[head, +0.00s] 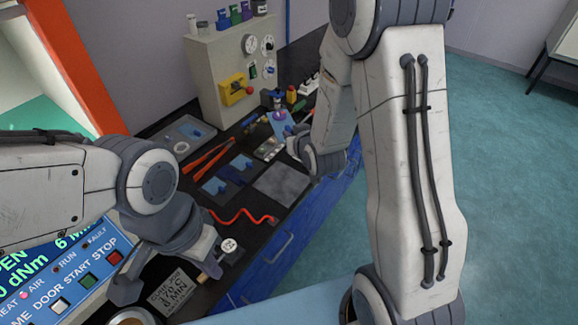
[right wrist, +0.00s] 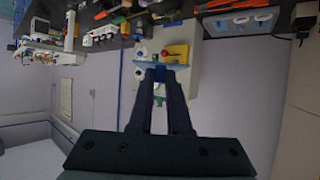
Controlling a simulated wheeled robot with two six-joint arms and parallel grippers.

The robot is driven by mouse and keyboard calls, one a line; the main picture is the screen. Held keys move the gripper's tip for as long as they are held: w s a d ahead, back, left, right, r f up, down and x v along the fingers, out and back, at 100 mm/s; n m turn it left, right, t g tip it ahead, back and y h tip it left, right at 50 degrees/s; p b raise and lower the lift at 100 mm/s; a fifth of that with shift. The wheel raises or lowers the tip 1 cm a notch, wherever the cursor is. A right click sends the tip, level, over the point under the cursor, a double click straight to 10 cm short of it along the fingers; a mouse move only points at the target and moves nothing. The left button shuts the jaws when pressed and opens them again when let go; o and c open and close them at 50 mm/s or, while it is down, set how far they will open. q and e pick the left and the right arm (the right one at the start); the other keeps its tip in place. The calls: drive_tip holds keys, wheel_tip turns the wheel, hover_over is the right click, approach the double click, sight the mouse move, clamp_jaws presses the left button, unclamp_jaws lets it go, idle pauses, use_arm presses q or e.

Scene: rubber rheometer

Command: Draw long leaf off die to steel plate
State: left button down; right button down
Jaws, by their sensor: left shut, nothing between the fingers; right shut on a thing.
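My right gripper (right wrist: 160,78) is shut on a thin light-blue sheet (right wrist: 162,65), likely the long leaf, which spans across its fingertips. In the head view a light-blue sheet with a purple patch (head: 279,120) lies near my right wrist; the right fingertips are hard to make out there. The plain grey steel plate (head: 283,184) lies bare on the dark bench. I cannot clearly pick out the die. My left gripper (head: 125,288) is shut and empty over the near left of the bench, well away from the sheet; its fingertips are partly unclear.
Dark tiles with blue pieces (head: 227,178) lie left of the steel plate. A red wavy rod (head: 243,216), orange-handled tongs (head: 208,158) and a round dial (head: 229,246) are nearby. A beige gauge cabinet (head: 231,70) stands behind. The rheometer's button panel (head: 75,265) is at left.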

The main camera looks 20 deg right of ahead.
drive_tip(key=w+d+f+n+y+b, duration=0.1)
drive_tip(key=w+f+n+y+b, duration=0.25)
drive_tip(key=f+b, duration=0.85)
drive_tip(key=n+g+y+b, duration=0.1)
drive_tip(key=n+y+b, duration=0.1)
drive_tip(key=b, duration=0.4)
hover_over(296, 195)
drive_tip(key=f, duration=1.1)
drive_tip(key=shift+w+a, duration=0.15)
drive_tip(key=shift+w, duration=0.15)
drive_tip(key=shift+f+g, duration=0.25)
drive_tip(key=shift+g, duration=0.05)
drive_tip(key=shift+s, duration=0.1)
drive_tip(key=shift+s+r, duration=0.1)
drive_tip(key=shift+s+d, duration=0.1)
drive_tip(key=shift+d, duration=0.1)
drive_tip(key=shift+f+b, duration=2.2)
drive_tip(key=shift+f, duration=0.65)
drive_tip(key=c, duration=0.8)
unclamp_jaws()
